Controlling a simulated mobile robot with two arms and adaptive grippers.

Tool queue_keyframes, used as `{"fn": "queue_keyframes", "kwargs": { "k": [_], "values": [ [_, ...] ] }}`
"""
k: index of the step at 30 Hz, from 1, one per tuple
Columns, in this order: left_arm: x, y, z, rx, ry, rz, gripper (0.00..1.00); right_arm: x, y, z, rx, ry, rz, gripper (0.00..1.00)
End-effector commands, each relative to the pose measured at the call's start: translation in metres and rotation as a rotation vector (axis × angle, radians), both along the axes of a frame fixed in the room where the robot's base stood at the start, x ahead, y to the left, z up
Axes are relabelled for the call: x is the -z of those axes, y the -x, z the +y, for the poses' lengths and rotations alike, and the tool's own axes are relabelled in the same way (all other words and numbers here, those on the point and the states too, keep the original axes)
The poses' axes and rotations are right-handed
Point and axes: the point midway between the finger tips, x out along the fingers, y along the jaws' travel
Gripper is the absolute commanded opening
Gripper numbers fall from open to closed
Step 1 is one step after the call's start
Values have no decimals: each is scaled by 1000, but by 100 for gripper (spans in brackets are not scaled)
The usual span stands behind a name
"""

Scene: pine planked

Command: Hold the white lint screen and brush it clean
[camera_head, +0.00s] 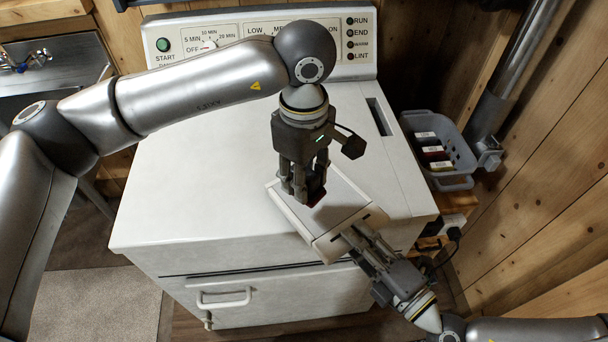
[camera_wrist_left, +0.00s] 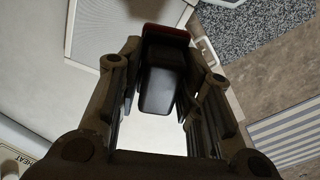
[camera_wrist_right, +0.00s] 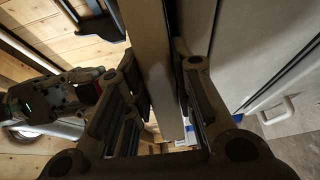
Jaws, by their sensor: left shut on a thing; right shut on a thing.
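The white lint screen (camera_head: 343,198) is a framed panel with a grey mesh, tilted at the dryer's front right corner. My right gripper (camera_head: 352,238) is shut on its near edge; the right wrist view shows the frame (camera_wrist_right: 158,70) between the fingers. My left gripper (camera_head: 300,185) points down over the screen, shut on a black brush with a red edge (camera_head: 316,196). The brush (camera_wrist_left: 160,80) also shows between the fingers in the left wrist view, with the screen's mesh (camera_wrist_left: 110,30) beyond it. I cannot tell whether the bristles touch the mesh.
The white dryer (camera_head: 200,190) fills the middle, with a dark slot (camera_head: 378,117) in its top right. A grey-blue basket (camera_head: 455,183) with several small boxes stands at the right by the plank wall. A metal sink (camera_head: 55,70) is at the far left. The dryer's left top is clear.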

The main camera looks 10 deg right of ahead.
Motion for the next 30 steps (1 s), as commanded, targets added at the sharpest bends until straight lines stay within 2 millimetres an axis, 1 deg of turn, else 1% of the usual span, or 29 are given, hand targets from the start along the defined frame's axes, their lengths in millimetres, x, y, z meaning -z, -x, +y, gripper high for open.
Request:
{"fn": "queue_keyframes", "kwargs": {
  "k": [11, 30],
  "values": [
    [-2, 0, 0, 0, 1, -1, 14, -4, 0, 0, 0, -1, -2, 0],
    [-30, 0, 0, 0, 0, 0, 14, -42, 0, 0, 0, -1, -2, 0]
  ]
}}
